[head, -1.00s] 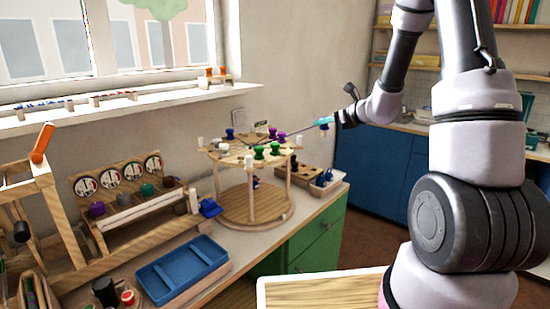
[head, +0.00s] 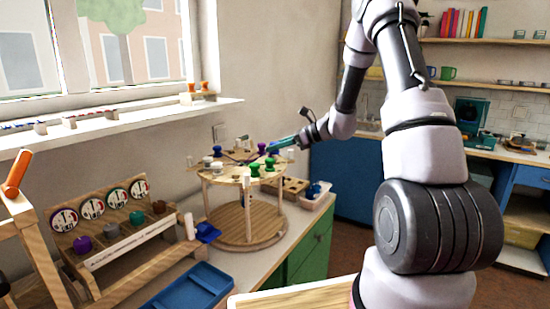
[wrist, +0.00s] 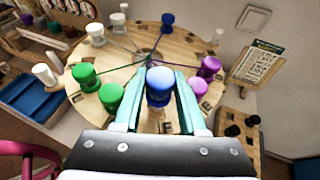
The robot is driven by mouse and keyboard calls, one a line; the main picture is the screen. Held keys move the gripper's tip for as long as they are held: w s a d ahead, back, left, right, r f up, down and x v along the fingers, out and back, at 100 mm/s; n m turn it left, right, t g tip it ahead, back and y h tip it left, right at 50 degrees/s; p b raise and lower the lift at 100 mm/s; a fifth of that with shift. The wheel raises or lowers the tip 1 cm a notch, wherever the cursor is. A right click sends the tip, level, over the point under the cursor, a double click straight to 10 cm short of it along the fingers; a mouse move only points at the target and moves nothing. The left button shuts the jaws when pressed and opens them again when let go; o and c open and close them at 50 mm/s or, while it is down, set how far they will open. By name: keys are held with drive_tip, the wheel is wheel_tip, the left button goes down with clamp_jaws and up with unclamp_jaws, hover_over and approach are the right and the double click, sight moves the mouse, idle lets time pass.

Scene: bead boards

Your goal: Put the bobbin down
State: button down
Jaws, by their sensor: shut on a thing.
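My gripper (wrist: 158,92) is shut on a blue bobbin (wrist: 159,82), with its teal fingers on either side. In the head view my gripper (head: 280,145) is over the right part of a round wooden stand (head: 232,172). In the wrist view the held bobbin is over the near edge of the stand's top (wrist: 145,58). Whether it touches the top is unclear. Green bobbins (wrist: 87,76) stand left of it and purple bobbins (wrist: 209,67) right. Another blue bobbin (wrist: 168,21) and white bobbins (wrist: 95,34) are farther off. Threads run from the bobbins to the middle.
A wooden block with holes (head: 293,188) and a small bin (head: 318,196) with blue things stand right of the stand. A blue tray (head: 178,291) and a rack with round dials (head: 105,222) are at the left. The wall is close behind.

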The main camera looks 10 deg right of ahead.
sight(276, 160)
drive_tip(key=shift+f, duration=1.8)
drive_tip(key=shift+f, duration=0.1)
drive_tip(key=c, duration=0.8)
unclamp_jaws()
drive_tip(key=shift+o, duration=0.2)
